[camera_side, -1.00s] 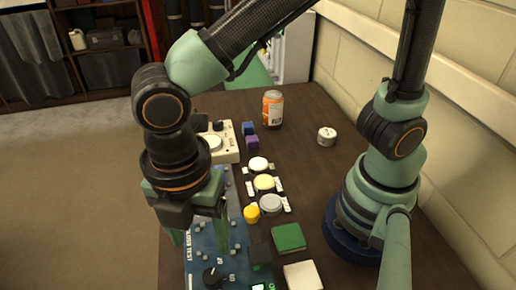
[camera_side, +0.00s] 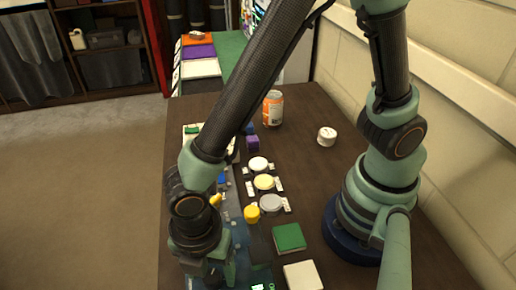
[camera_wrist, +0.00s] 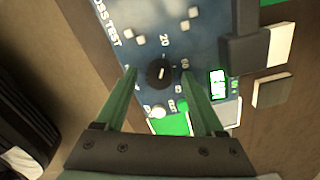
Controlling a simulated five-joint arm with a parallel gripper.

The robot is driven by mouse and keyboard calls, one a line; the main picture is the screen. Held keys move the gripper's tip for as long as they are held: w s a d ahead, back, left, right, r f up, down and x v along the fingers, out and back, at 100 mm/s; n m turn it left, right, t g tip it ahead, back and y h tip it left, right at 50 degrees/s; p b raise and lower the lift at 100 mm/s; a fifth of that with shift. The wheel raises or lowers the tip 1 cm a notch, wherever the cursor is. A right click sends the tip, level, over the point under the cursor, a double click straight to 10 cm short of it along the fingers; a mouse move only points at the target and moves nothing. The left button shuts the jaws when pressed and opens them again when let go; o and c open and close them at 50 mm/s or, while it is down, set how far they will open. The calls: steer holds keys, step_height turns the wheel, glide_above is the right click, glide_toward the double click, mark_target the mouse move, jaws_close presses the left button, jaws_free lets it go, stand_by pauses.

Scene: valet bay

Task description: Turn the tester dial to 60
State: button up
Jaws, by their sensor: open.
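The tester dial (camera_wrist: 160,73) is a round black knob with a short white pointer mark, on the blue tester panel (camera_wrist: 190,22) in the wrist view. The pointer mark is short and its exact setting is hard to read. A "20" is printed above the dial, with another number at its right. My gripper (camera_wrist: 158,70) is open, its two green fingers on the left and right of the dial with gaps showing. Whether the fingertips reach down to the knob's height I cannot tell. In the side view my gripper (camera_side: 212,272) is low over the panel and hides the dial.
A small lit display (camera_wrist: 217,84) is right of the dial, and a dark block (camera_wrist: 246,50) stands farther right.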

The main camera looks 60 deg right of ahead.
jaws_close()
stand_by(0.3)
steer(key=m, duration=0.5)
steer(key=shift+m, duration=0.4)
steer(key=m, duration=0.5)
steer(key=shift+m, duration=0.4)
jaws_free()
